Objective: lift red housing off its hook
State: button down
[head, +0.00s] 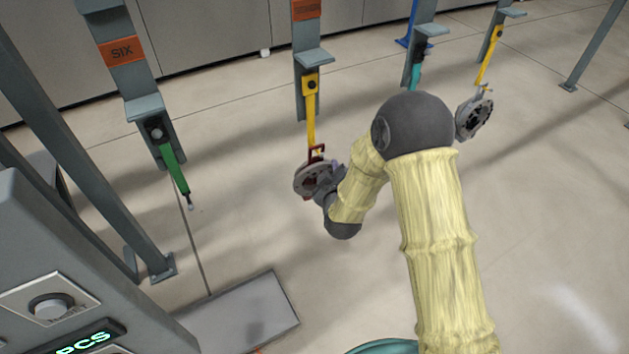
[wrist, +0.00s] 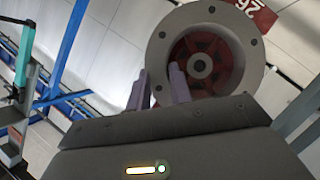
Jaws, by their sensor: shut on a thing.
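The red housing (head: 315,180) shows in the head view as a round grey-faced part with dark red edges and a red loop on top. It is at the lower end of a yellow hook (head: 311,122); whether the loop still bears on the hook is too small to tell. In the wrist view the housing (wrist: 229,60) shows a grey flange ring with a red inside. My gripper (wrist: 160,90) is shut on its rim at the left side. In the head view my wrist is at the housing's lower right, and the fingers are hard to make out.
A green hook (head: 173,167) on the hanger marked SIX hangs empty at the left. Another grey round part (head: 475,115) hangs from a yellow hook (head: 490,55) at the right. A teal hook (head: 417,72) is partly behind my arm. A grey plate (head: 240,318) lies on the floor.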

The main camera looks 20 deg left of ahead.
jog(key=shift+s+a+r, duration=0.1)
jog(key=shift+a+r, duration=0.1)
jog(key=shift+r, duration=0.1)
